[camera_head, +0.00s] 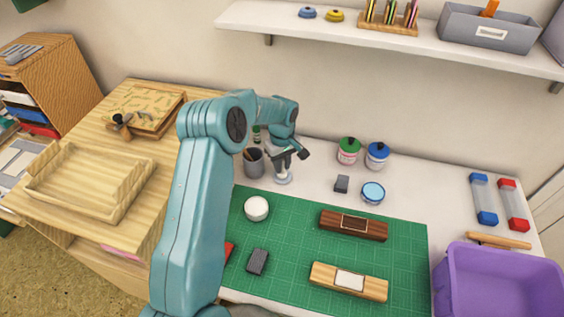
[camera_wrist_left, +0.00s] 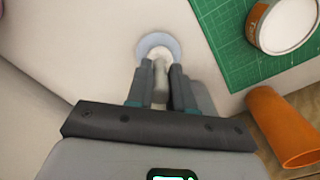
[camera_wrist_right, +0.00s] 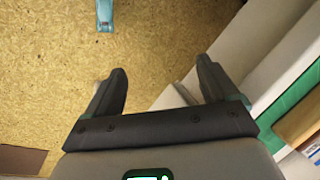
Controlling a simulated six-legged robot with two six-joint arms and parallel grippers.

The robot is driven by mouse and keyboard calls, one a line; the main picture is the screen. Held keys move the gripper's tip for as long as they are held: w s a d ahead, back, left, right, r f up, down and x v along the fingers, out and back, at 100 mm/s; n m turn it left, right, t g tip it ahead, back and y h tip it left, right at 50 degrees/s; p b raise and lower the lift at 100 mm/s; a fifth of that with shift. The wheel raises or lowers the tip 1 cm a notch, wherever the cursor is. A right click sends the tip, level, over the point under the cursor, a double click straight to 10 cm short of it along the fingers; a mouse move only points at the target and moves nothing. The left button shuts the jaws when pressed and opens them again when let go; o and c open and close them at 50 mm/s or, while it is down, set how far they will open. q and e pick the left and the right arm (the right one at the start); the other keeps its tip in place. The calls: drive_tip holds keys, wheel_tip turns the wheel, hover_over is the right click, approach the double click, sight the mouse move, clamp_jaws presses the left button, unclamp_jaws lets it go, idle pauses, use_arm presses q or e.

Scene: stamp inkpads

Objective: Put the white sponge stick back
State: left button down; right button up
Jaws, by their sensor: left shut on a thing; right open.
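My left gripper (camera_head: 287,160) is shut on the white sponge stick (camera_wrist_left: 160,78) and points down over the white tabletop, just beyond the green mat's upper left corner. It also shows in the left wrist view (camera_wrist_left: 160,70). The stick's pale lower end meets a round, light blue-grey ring or dish (camera_wrist_left: 146,44), which shows in the head view as a small pale disc (camera_head: 283,179) under the fingers. I cannot tell whether the stick rests on it. My right gripper (camera_wrist_right: 163,82) is open and empty above the tan floor, outside the head view.
A dark cup with sticks (camera_head: 253,164) stands just left of the gripper. A white-topped round jar (camera_head: 256,208) stands on the green mat (camera_head: 305,235). An orange cylinder (camera_wrist_left: 285,125) lies right in the left wrist view. Paint jars (camera_head: 348,150) and a purple bin (camera_head: 500,285) are farther right.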

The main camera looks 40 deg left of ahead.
use_arm(q)
drive_tip(key=shift+d, duration=0.1)
drive_tip(key=shift+f+b, duration=0.2)
drive_tip(key=shift+b, duration=0.1)
drive_tip(key=c, duration=1)
unclamp_jaws()
drive_tip(key=shift+r, duration=0.1)
drive_tip(key=shift+r, duration=0.15)
drive_tip(key=shift+w+r, duration=0.1)
drive_tip(key=shift+r, duration=0.2)
wheel_tip(320, 180, up, 12)
drive_tip(key=shift+f, duration=0.25)
